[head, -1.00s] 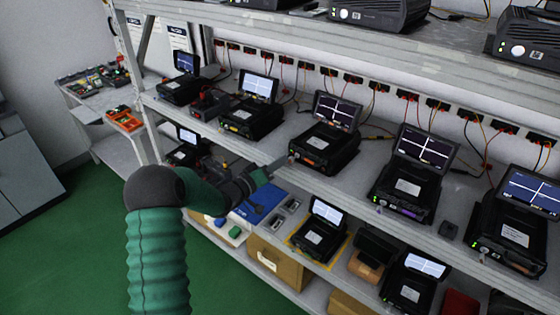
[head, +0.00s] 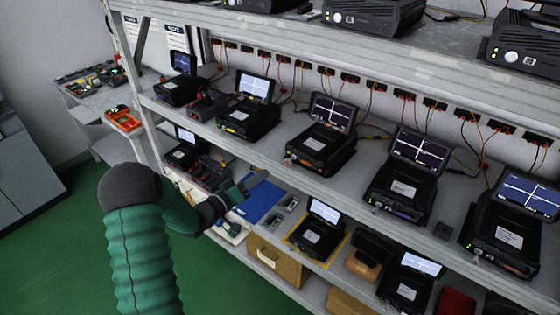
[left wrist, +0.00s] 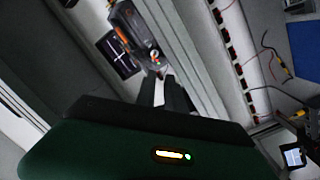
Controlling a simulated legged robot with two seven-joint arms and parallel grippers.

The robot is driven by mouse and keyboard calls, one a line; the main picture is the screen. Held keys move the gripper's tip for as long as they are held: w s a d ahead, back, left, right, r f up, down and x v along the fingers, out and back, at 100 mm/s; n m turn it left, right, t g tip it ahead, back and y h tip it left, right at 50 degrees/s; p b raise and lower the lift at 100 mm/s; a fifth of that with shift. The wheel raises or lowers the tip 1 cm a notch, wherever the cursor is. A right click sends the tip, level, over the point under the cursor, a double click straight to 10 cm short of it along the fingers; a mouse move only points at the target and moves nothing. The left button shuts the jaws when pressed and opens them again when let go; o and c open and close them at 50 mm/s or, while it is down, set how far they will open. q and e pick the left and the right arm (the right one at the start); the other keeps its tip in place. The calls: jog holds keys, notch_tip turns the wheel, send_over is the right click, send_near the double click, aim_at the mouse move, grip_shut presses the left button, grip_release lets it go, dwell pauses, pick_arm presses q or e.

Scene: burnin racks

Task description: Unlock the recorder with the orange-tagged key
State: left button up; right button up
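In the head view my left gripper (head: 238,194) is beside the lower shelf, at the left of a blue mat (head: 262,201). In the left wrist view its fingers (left wrist: 164,84) show as a pale and a dark piece close together; their gap and anything held are unclear. A recorder with its screen raised (head: 318,236) stands within a yellow outline on the lower shelf, right of the gripper. Another recorder with an orange front (left wrist: 135,35) shows beyond the fingers in the left wrist view. I cannot make out the orange-tagged key. My right gripper is out of view.
Several recorders with lit screens, one orange-fronted (head: 320,145), line the middle shelf (head: 270,160) above the gripper. Drawer boxes (head: 275,262) sit under the lower shelf. An orange tray (head: 124,118) lies on the left side table. The green floor is clear.

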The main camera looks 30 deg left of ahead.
pick_arm(q)
jog(key=s+a+p, duration=0.1)
jog(key=s, duration=0.9)
jog(key=shift+a+p, duration=0.4)
jog(key=shift+r, duration=0.1)
jog(key=s+a+b, duration=0.2)
jog(key=s+a, duration=0.1)
jog(key=s, duration=1.3)
jog(key=shift+s+b, duration=0.25)
jog(key=shift+b, duration=0.15)
